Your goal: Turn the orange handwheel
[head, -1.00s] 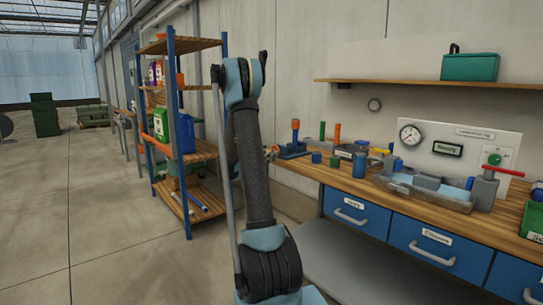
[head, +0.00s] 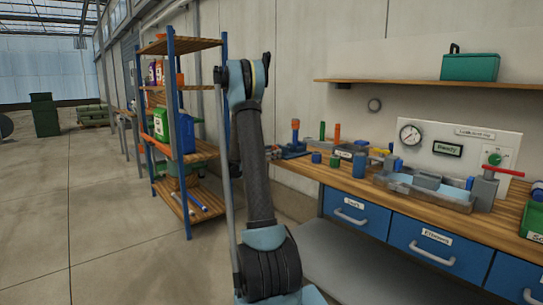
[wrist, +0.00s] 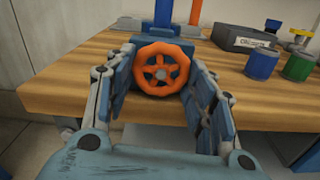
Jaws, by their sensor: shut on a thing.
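The orange handwheel (wrist: 162,69) faces me in the middle of the wrist view, in front of a blue body (wrist: 163,14) at the bench edge. It is a round rim with spokes and a hub. My gripper (wrist: 161,80) is shut on it, with one finger at the left side of the rim and one at the right. In the head view my arm stands in front of the left end of the bench. It hides my gripper and most or all of the wheel there.
The wooden bench (head: 324,176) carries a blue cup (wrist: 262,64), a green cup (wrist: 299,66) and a dark labelled box (wrist: 240,39) right of the wheel. A shelf rack (head: 187,45) stands left of my arm. The floor (head: 110,210) at left is clear.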

